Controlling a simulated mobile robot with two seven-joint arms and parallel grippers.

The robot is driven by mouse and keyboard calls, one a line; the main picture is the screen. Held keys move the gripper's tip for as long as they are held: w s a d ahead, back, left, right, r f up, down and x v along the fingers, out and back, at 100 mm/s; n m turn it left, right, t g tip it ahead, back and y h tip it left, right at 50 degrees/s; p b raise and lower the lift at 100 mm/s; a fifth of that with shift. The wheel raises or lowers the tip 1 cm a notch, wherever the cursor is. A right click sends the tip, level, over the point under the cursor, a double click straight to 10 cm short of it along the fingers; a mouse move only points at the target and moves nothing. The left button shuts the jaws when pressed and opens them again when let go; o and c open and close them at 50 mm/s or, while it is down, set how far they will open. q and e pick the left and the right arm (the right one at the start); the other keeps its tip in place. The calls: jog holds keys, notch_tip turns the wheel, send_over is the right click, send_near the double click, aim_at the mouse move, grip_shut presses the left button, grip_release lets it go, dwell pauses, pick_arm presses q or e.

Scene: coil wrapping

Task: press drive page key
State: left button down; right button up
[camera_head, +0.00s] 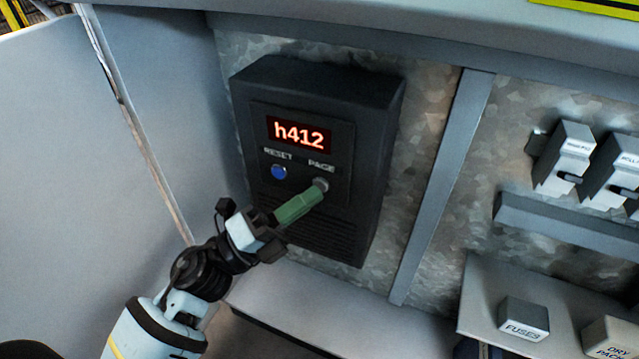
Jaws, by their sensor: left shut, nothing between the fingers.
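The black drive unit (372,130) is mounted on the metal back panel inside a cabinet. Its red display (299,134) reads "h412". Below the display are a blue RESET key (279,172) and a grey PAGE key (322,184). My left gripper (314,191) comes in from the lower left with its green fingers shut and nothing between them. Its fingertips are at the PAGE key and cover part of it; I cannot tell whether they touch or press it. My right gripper is not in view.
A grey vertical strip (441,185) stands right of the drive. Grey breaker-like modules (565,158) sit at the upper right above a grey rail (560,222). Boxes labelled FUSES (524,320) and DRY PACK (610,338) lie lower right. The cabinet side wall (180,90) is close on the left.

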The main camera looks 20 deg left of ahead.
pick_arm(q)
jog(key=shift+s, duration=0.5)
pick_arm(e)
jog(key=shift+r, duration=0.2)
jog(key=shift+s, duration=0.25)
pick_arm(q)
jog(key=s+p, duration=0.1)
jog(key=s, duration=0.4)
jog(key=shift+a, duration=0.1)
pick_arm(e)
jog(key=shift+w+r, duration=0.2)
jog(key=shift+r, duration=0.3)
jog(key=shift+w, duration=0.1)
pick_arm(q)
jog(key=shift+r, duration=0.1)
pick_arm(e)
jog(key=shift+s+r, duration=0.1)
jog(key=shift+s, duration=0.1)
